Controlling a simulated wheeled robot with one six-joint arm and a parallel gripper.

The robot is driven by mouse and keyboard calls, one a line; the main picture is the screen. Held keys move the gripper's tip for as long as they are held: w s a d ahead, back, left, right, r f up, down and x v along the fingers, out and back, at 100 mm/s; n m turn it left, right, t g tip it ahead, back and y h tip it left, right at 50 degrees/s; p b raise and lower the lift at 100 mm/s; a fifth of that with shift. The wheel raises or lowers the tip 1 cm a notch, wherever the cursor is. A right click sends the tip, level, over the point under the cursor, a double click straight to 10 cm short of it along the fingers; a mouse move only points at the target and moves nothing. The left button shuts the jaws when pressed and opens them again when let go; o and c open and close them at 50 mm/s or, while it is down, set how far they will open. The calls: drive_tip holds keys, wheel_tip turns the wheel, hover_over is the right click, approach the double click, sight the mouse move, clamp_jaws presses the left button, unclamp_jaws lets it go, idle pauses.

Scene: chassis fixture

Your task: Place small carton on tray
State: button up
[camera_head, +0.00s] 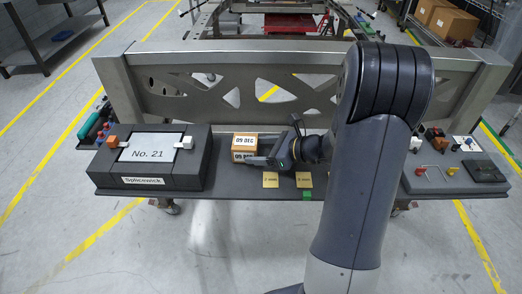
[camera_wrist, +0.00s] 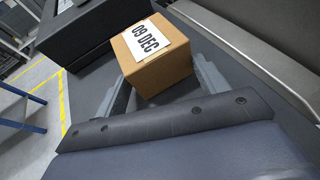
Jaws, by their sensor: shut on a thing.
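The small carton is a brown cardboard box (camera_head: 245,141) with a white "09 DEC" label. It stands on the grey shelf, right of the dark "Splicewick" box. My gripper (camera_head: 262,160) reaches it from the right and is shut on it. In the wrist view the carton (camera_wrist: 158,68) sits between the two grey fingers of my gripper (camera_wrist: 165,88), label facing up. The carton's underside is hidden, so I cannot tell whether it touches the shelf. I cannot tell for certain which surface is the tray.
The dark box (camera_head: 195,165) carries a white "No. 21" sheet (camera_head: 152,156). Two yellow tags (camera_head: 271,180) lie in front of my gripper. A grey cut-out panel (camera_head: 225,95) rises behind the shelf. Small parts and a dark flat pad (camera_head: 485,171) lie at the right.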

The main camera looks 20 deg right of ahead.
drive_tip(key=shift+f, duration=0.15)
drive_tip(key=o, duration=1.2)
drive_tip(key=shift+r, duration=0.35)
drive_tip(key=p+v, duration=0.1)
drive_tip(key=v, duration=1)
drive_tip(key=shift+s+d+r, duration=0.1)
drive_tip(key=shift+s+d, duration=0.2)
drive_tip(key=shift+r, duration=0.1)
